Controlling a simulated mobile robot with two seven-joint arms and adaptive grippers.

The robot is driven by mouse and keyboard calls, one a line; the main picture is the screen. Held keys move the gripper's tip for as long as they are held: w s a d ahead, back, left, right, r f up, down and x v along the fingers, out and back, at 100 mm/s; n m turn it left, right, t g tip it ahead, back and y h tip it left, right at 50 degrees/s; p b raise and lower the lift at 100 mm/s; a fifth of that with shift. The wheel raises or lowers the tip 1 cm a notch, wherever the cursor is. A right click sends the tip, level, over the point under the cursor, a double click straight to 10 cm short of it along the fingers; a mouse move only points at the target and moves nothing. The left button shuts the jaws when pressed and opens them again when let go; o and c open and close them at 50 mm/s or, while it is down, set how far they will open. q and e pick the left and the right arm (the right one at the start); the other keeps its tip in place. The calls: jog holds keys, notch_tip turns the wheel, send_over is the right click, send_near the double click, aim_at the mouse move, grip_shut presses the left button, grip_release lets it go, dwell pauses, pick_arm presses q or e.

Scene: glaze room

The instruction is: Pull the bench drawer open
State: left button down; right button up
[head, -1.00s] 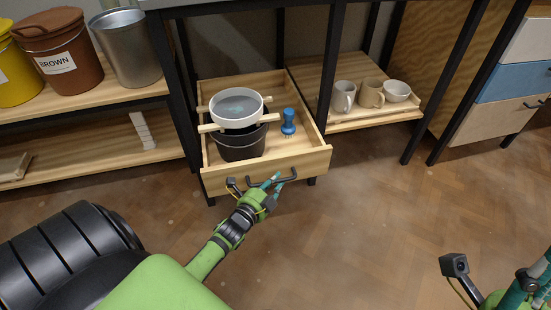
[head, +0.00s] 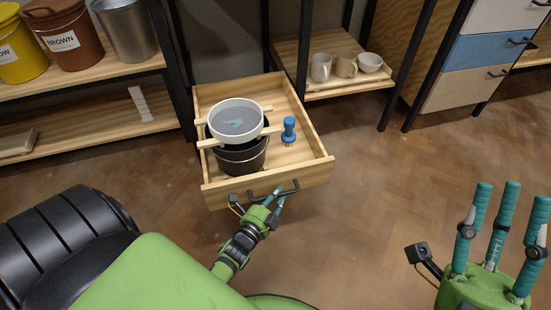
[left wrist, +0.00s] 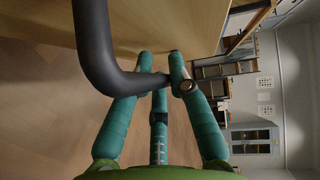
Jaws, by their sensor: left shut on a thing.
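The bench drawer (head: 300,172) is pulled well out from under the bench in the head view. It is a light wooden box with a dark bar handle (head: 287,188) on its front. My left gripper (head: 278,194) is shut on the handle. In the left wrist view the teal fingers (left wrist: 160,85) close around the dark handle (left wrist: 95,45) beside the wooden drawer front. In the drawer are a black bucket (head: 240,160), a white sieve (head: 236,119) on two wooden sticks, and a blue brush (head: 289,131). My right gripper (head: 496,225) is open and empty at the lower right.
A shelf with mugs and a bowl (head: 370,62) is right of the drawer. Bins, including a brown one (head: 65,40), stand on a shelf at left. A drawer cabinet (head: 465,72) stands at right. The wooden floor (head: 370,180) before the drawer is clear.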

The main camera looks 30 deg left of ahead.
pick_arm(q)
jog(key=shift+s+d, duration=0.25)
jog(key=c, duration=1.4)
grip_release()
jog(key=s, duration=0.4)
jog(key=s+r, duration=0.1)
jog(key=s, duration=0.7)
jog(key=shift+d+r, duration=0.35)
jog(key=shift+d, duration=0.05)
